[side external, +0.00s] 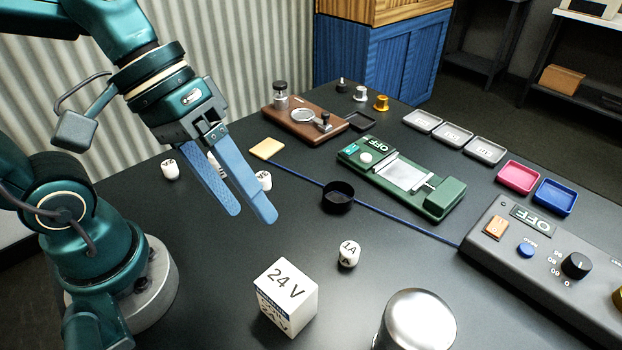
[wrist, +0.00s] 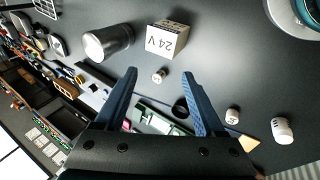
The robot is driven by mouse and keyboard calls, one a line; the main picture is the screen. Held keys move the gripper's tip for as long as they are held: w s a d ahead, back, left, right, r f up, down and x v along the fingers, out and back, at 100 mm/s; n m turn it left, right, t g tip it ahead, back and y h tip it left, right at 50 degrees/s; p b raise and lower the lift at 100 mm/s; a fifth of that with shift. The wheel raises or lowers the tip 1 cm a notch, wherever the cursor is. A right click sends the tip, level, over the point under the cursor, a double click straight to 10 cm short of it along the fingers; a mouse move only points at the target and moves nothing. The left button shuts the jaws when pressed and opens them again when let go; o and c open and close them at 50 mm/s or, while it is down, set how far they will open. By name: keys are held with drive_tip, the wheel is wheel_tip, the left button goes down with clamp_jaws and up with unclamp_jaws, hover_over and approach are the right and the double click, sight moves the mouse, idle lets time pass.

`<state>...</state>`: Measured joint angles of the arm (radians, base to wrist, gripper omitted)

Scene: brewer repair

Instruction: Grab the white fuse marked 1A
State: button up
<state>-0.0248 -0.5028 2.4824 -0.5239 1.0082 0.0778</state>
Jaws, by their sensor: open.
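The white fuse marked 1A (side external: 348,254) stands upright on the dark table, just behind the 24 V box. In the wrist view this small white fuse (wrist: 159,76) appears between my fingertips, near the box. My gripper (side external: 253,214) is open and empty, above the table and to the left of the fuse; its two blue fingers also show in the wrist view (wrist: 160,73). Other white fuses stand farther left: one (side external: 169,169) with a marking like 2A, one (side external: 265,181) partly behind a finger, and another mostly hidden by the fingers.
The white 24 V box (side external: 286,298) and a metal cylinder (side external: 416,322) stand at the front. A black round cup (side external: 338,196), a green OFF device (side external: 432,196) and a grey control panel (side external: 545,262) lie behind and right. Table around the fuse is clear.

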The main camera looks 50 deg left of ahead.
drive_tip(key=w+d+n+g+h, duration=0.2)
drive_tip(key=w+d+n+h, duration=0.1)
drive_tip(key=d+n+h, duration=0.1)
drive_tip(key=n+t+h, duration=0.3)
drive_tip(key=n+h, duration=0.1)
drive_tip(key=n, duration=0.7)
hover_over(351, 248)
drive_tip(key=a, duration=0.3)
wheel_tip(351, 248, down, 8)
drive_tip(key=f+n, duration=0.1)
drive_tip(key=a+f+n, duration=0.1)
drive_tip(key=f, duration=0.1)
drive_tip(key=f+n, duration=0.1)
drive_tip(key=f, duration=0.1)
drive_tip(key=shift+s+a+n, duration=0.2)
drive_tip(key=shift+s+n, duration=0.1)
drive_tip(key=shift+s, duration=0.1)
drive_tip(key=shift+s+f, duration=0.2)
drive_tip(key=shift+f, duration=0.35)
drive_tip(key=shift+x, duration=2.45)
drive_tip(key=shift+c, duration=0.3)
